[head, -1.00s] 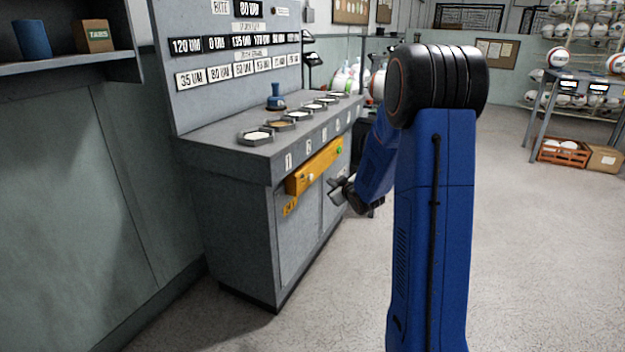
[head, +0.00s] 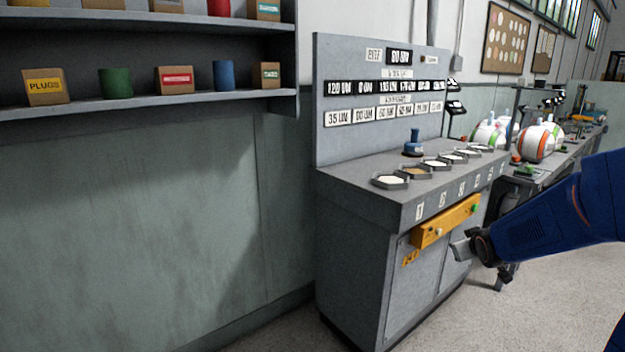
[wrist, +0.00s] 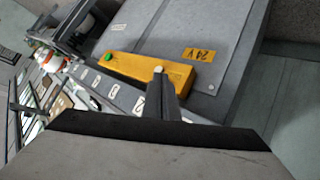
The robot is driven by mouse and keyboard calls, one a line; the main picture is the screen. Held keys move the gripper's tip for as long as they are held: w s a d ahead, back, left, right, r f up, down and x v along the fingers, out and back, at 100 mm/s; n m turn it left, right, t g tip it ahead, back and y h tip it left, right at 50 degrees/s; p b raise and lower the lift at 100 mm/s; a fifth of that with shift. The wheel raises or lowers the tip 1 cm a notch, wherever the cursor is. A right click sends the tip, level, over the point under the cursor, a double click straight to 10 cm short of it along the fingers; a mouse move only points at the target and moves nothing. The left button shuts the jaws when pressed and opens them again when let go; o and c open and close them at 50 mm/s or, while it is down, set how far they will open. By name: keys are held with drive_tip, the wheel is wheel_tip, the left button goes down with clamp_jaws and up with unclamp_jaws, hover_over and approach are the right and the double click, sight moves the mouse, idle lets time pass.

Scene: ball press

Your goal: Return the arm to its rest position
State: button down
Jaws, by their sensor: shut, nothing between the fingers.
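My blue arm (head: 548,222) comes in from the right edge in the head view. My gripper (head: 460,250) is at its end, in front of the grey cabinet and just below the right part of the yellow control box (head: 446,220). In the wrist view my gripper (wrist: 158,80) is shut and empty, its tip overlapping the yellow box (wrist: 135,68). I cannot tell whether the tip touches the box or the cabinet front.
The grey cabinet (head: 360,250) carries a row of shallow dishes (head: 391,180) and a blue stamp-like tool (head: 415,147). A wall shelf (head: 190,101) with boxes and cans is at left. Balls (head: 536,144) lie on a bench behind. Floor at lower right is clear.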

drive_tip(key=s+a+g, duration=0.2)
drive_tip(key=s+a, duration=0.3)
drive_tip(key=s, duration=0.7)
drive_tip(key=s+a+m+g+y, duration=0.1)
drive_tip(key=s+a, duration=0.4)
drive_tip(key=s, duration=0.8)
drive_tip(key=s+a+m+g+y, duration=0.1)
drive_tip(key=s+a+g, duration=0.2)
drive_tip(key=s, duration=1)
drive_tip(key=a+r, duration=0.1)
drive_tip(key=a, duration=0.1)
drive_tip(key=shift+a+g, duration=0.3)
drive_tip(key=shift+a, duration=0.1)
